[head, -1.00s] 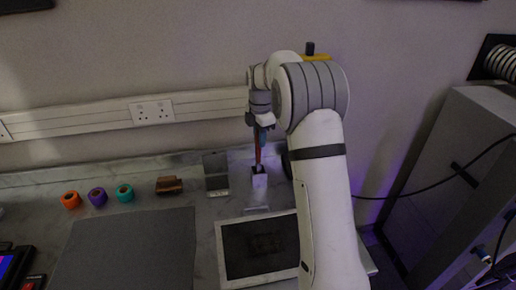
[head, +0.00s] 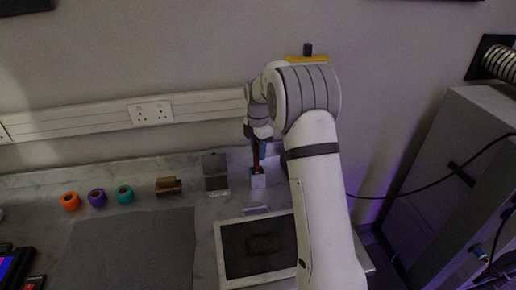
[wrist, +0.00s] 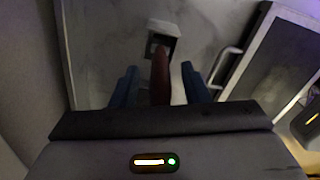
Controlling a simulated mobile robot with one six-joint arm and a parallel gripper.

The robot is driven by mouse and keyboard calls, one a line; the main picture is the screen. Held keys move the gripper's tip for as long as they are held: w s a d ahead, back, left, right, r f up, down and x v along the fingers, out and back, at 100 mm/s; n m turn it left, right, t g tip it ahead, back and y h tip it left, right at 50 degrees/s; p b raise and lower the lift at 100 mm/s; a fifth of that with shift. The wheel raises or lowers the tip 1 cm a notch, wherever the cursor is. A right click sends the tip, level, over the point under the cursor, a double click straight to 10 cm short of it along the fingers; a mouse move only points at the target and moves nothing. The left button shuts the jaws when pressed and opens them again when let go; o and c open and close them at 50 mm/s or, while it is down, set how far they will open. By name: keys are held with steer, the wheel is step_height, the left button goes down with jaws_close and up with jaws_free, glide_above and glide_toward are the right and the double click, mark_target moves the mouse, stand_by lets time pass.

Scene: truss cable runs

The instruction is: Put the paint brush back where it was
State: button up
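The paint brush (head: 256,156) has a red handle and stands upright, its lower end in the opening of a small white square holder (head: 257,181) on the worktop. In the wrist view the brush (wrist: 160,75) reaches from the holder (wrist: 164,32) up between my blue fingers, and its near end is hidden by the gripper body. My gripper (head: 258,146) is directly above the holder, pointing down. In the wrist view my gripper (wrist: 160,84) is open, with a visible gap on each side of the brush.
A grey block-like stand (head: 215,172) is just left of the holder. A framed dark tray (head: 222,262) lies in front. A brown wooden item (head: 168,186), several coloured rolls (head: 124,194) and a grey mat (head: 125,250) are further left. The wall is close behind.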

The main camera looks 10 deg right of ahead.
step_height(320, 180, up, 12)
steer(key=shift+r+b, duration=0.1)
steer(key=shift+b, duration=0.6)
steer(key=s+r+m+t, duration=0.1)
steer(key=s+r+m, duration=0.1)
steer(key=s+m, duration=0.9)
steer(key=s+r+m+t, duration=0.2)
steer(key=s+m, duration=0.2)
steer(key=s, duration=1.2)
steer(key=s+f+m, duration=0.5)
steer(key=s+m, duration=0.1)
steer(key=s, duration=0.4)
steer(key=shift+s+m, duration=0.2)
steer(key=shift+m, duration=0.1)
